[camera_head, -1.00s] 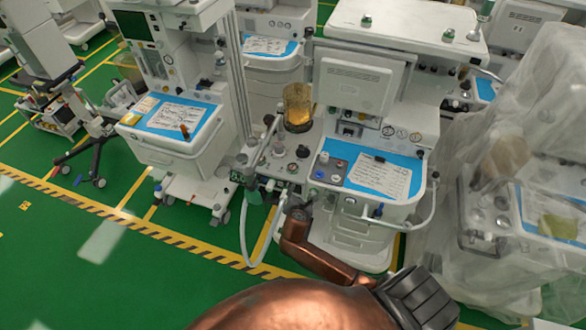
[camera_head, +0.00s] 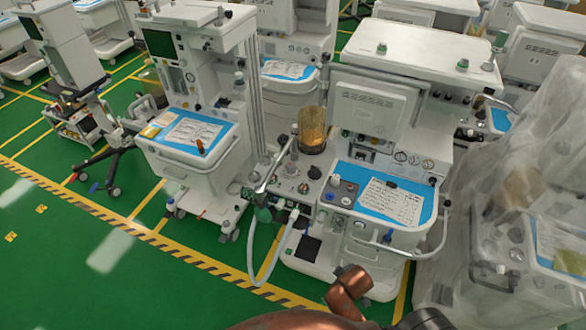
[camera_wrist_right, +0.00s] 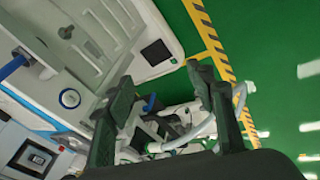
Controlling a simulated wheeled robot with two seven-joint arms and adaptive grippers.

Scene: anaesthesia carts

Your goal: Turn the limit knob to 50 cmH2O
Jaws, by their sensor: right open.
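The anaesthesia cart (camera_head: 375,105) stands right of centre in the head view, with a blue work surface carrying a printed sheet (camera_head: 392,201). Left of that surface is the breathing block with several small dark knobs (camera_head: 303,188) below an amber canister (camera_head: 312,132). Which knob is the limit knob, and its scale, are too small to tell. In the right wrist view my right gripper (camera_wrist_right: 163,85) is open, its dark fingers apart over the cart's front and hoses. No knob lies clearly between them. My left gripper is not in view.
A pale hose (camera_head: 252,255) loops down beside the cart. Another cart (camera_head: 185,150) stands to the left, and a plastic-draped cart (camera_head: 520,215) stands close on the right. Green floor (camera_head: 120,285) with yellow-black striped tape is free at front left.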

